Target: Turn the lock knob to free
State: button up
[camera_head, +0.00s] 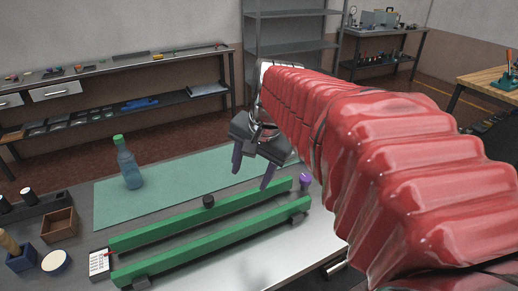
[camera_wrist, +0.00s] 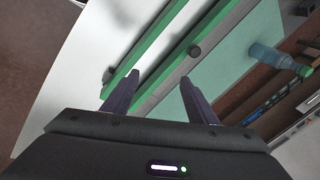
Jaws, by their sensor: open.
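Two long green rails (camera_head: 200,221) run side by side across the bench; they also show in the wrist view (camera_wrist: 152,42). A small dark round knob (camera_head: 208,201) stands by the far rail and also shows in the wrist view (camera_wrist: 194,51). A purple knob (camera_head: 305,182) stands at the right end of the rails. I cannot tell which is the lock knob or how either is turned. My gripper (camera_head: 251,180) is open and empty, its purple fingers pointing down above the far rail, between the two knobs. Its fingers also show in the wrist view (camera_wrist: 158,77).
A green mat (camera_head: 160,186) lies behind the rails with a blue bottle (camera_head: 129,165) upright on it. A wooden box (camera_head: 59,225), a round dish (camera_head: 55,262) and a white card (camera_head: 99,263) are at the left. Bare bench shows in front of the rails.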

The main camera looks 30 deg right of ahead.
jog(key=w+d+f+m+y, duration=0.1)
jog(key=w+d+m, duration=0.3)
jog(key=d+m, duration=0.65)
jog(key=m+y, duration=0.1)
jog(key=m, duration=0.5)
send_over(306, 177)
jog(key=s+d, duration=0.4)
jog(key=s, duration=0.1)
notch_tip(306, 177, down, 4)
jog(key=shift+w+a+n, duration=0.1)
jog(key=shift+a+n, duration=0.05)
jog(key=shift+n, duration=0.1)
jog(key=x, duration=1.4)
jog(key=shift+a+r, duration=0.15)
jog(key=shift+a, duration=0.1)
jog(key=shift+c, duration=0.7)
jog(key=c, duration=0.9)
